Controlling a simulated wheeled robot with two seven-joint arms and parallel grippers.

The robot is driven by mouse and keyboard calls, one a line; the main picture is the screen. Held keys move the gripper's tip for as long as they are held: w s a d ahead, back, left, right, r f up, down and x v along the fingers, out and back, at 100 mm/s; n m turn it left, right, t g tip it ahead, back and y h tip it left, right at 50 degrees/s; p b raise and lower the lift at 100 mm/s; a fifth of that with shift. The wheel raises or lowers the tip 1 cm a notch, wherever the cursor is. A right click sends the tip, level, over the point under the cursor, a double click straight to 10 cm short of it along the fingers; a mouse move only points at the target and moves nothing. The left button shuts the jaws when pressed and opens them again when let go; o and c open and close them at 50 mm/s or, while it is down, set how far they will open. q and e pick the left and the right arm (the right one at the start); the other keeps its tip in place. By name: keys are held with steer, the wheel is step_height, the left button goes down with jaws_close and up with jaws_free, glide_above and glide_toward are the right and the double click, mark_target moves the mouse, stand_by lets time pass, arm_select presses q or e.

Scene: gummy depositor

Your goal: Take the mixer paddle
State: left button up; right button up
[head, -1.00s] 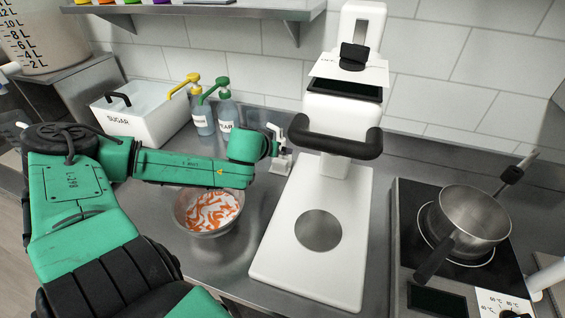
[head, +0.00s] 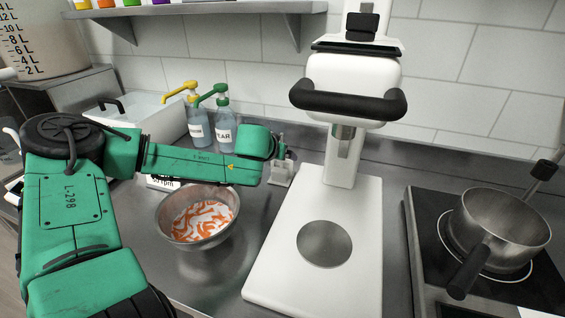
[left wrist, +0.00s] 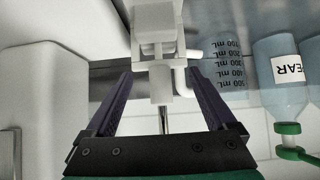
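A small white stand (head: 281,176) is on the counter between the bowl and the white depositor. In the left wrist view it shows as a white block (left wrist: 157,35) with a white collar (left wrist: 160,84) and a thin metal rod (left wrist: 163,120), which may be the mixer paddle; I cannot tell for sure. My left gripper (left wrist: 158,88) is open, with its dark fingers on either side of the collar and gaps on both sides. In the head view my green arm hides most of that gripper. My right gripper is not in view.
A metal bowl (head: 165,232) holds orange and white pieces. The white depositor (head: 265,285) stands right of it, with a pot (head: 505,225) on the hob beyond. Pump bottles (head: 224,133) and a white bin (head: 150,112) are behind. A graduated beaker (left wrist: 225,75) shows in the left wrist view.

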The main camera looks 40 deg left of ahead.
arm_select(q)
jaws_close()
step_height(320, 180, up, 6)
steer(key=p, duration=0.5)
steer(key=shift+r, duration=0.25)
